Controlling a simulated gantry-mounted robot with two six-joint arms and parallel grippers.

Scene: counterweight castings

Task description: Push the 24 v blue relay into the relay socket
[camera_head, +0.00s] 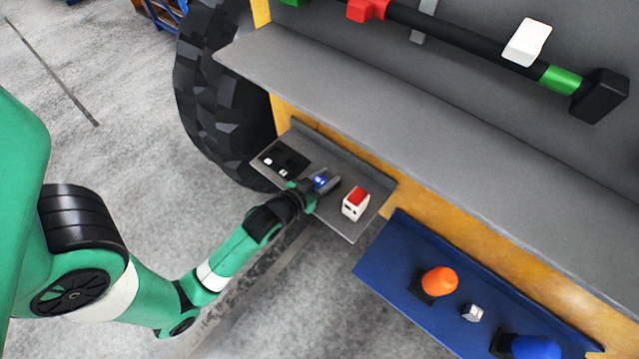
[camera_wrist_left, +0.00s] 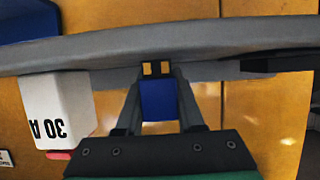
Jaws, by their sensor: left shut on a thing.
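My left gripper (camera_head: 322,183) is shut on the blue relay (camera_head: 319,181), above the small grey shelf (camera_head: 345,228). In the left wrist view the blue relay (camera_wrist_left: 158,101) sits between the two fingers, with two brass-coloured patches at its far end. A black socket block (camera_head: 281,158) with small white parts lies on the left end of the shelf, apart from the relay. Which opening is the relay socket is too small to tell. My right gripper is not in view.
A white block with a red top (camera_head: 355,203) stands on the shelf just right of my gripper; its "30 A" print shows in the left wrist view (camera_wrist_left: 58,112). A blue shelf (camera_head: 400,240) holds orange, grey and blue parts. A large tyre (camera_head: 215,95) stands behind left.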

